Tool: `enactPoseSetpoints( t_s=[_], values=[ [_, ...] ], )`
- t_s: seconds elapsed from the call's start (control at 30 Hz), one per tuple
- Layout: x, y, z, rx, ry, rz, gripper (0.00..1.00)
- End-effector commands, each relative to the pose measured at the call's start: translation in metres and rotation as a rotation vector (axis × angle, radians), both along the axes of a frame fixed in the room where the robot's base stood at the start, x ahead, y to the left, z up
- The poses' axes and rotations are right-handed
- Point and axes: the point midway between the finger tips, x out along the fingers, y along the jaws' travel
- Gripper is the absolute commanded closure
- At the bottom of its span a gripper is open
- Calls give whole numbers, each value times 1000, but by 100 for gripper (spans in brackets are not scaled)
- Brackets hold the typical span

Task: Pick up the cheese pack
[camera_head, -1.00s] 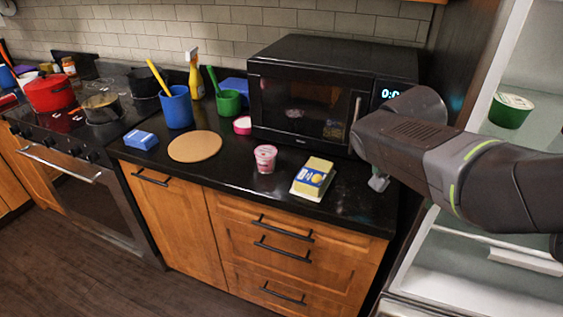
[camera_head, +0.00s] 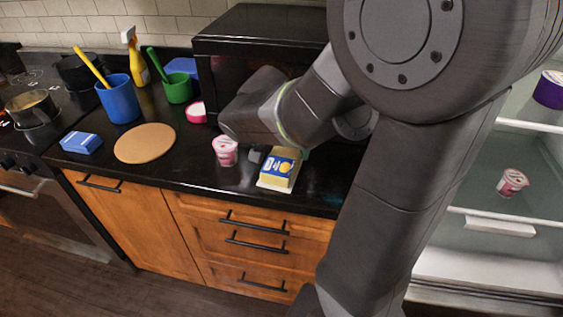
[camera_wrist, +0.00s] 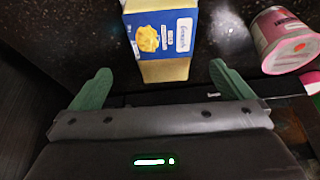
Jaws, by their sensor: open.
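The cheese pack (camera_head: 281,167) is a yellow block with a blue label, lying near the counter's front edge with a pale edge beneath it. In the wrist view the cheese pack (camera_wrist: 160,38) is at top centre. My gripper (camera_wrist: 160,70) is open, its two green fingers apart on either side of the pack's near end, with dark gaps between each finger and the pack. I cannot tell whether the fingertips are level with the pack or above it. In the head view my arm hides most of the gripper behind the pack.
A pink and white cup (camera_head: 225,151) stands just left of the pack and also shows close to the right finger in the wrist view (camera_wrist: 284,40). The black microwave (camera_head: 225,75) is behind. A round board (camera_head: 145,143) and a blue box (camera_head: 81,142) lie farther left.

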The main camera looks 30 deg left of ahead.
Motion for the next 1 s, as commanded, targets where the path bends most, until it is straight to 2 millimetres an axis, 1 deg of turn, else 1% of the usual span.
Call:
enactPoseSetpoints(
  t_s=[0.03, 0.1, 0.27, 0.33, 0.63, 0.77, 0.97, 1.0],
  values=[
    [3, 0, -7, -3, 0, -1, 0],
    [5, 1, -12, -2, 0, 0, 0],
    [7, 2, -19, -1, 1, 1, 0],
    [9, 3, -25, -4, 1, 0, 0],
    [20, 9, -59, -2, 1, -1, 0],
    [22, 10, -65, 0, 0, 0, 0],
    [22, 10, -65, 1, 0, 0, 0],
    [22, 10, -65, 1, 0, 1, 2]
  ],
)
